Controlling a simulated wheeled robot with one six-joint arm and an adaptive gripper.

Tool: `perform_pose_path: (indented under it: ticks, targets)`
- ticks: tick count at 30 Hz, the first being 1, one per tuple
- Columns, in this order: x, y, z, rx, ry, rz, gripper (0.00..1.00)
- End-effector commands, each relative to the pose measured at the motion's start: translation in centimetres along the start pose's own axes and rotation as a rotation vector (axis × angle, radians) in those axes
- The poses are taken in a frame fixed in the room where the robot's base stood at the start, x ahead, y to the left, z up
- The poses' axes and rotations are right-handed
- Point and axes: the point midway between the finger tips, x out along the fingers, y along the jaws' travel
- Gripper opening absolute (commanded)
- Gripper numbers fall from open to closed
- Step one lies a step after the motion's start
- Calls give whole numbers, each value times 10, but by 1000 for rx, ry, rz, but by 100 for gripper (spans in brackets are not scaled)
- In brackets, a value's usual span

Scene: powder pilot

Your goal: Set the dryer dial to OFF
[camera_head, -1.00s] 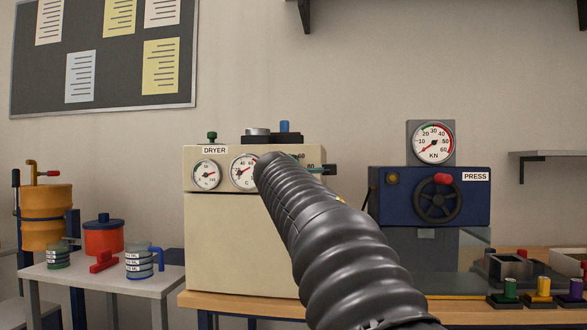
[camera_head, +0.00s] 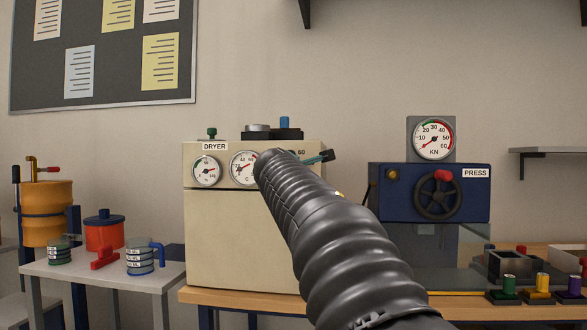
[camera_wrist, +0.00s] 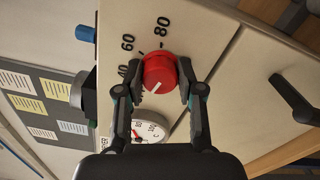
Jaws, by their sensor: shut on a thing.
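The dryer (camera_head: 235,245) is a cream box on the bench, left of centre in the head view. Its dial is a red round knob (camera_wrist: 159,72) in the wrist view, with a white pointer line on its face. Printed numbers 40, 60 and 80 stand around it; the pointer slants toward the lower left of that picture, on the 40 side. No OFF mark is visible. My gripper (camera_wrist: 163,82) is shut on the knob, one finger on each side. In the head view my arm hides the knob, and only a dark gripper part (camera_head: 322,157) shows.
Two round gauges, % (camera_head: 206,172) and C (camera_head: 244,168), sit on the dryer front. A dark handle (camera_wrist: 292,98) sticks out from the panel in the wrist view. The blue press (camera_head: 400,200) stands right of the dryer. A small table (camera_head: 100,280) with jars stands left.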

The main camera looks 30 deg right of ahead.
Motion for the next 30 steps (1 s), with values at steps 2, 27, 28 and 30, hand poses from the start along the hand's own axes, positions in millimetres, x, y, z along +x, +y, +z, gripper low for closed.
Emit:
perform_pose_path:
  ticks: [2,27,28,30]
  targets:
    - [0,0,0,-1,0,-1,52]
    - [-72,1,0,1,2,2,62]
    - [-78,1,0,1,2,2,62]
    - [-90,1,0,0,2,3,62]
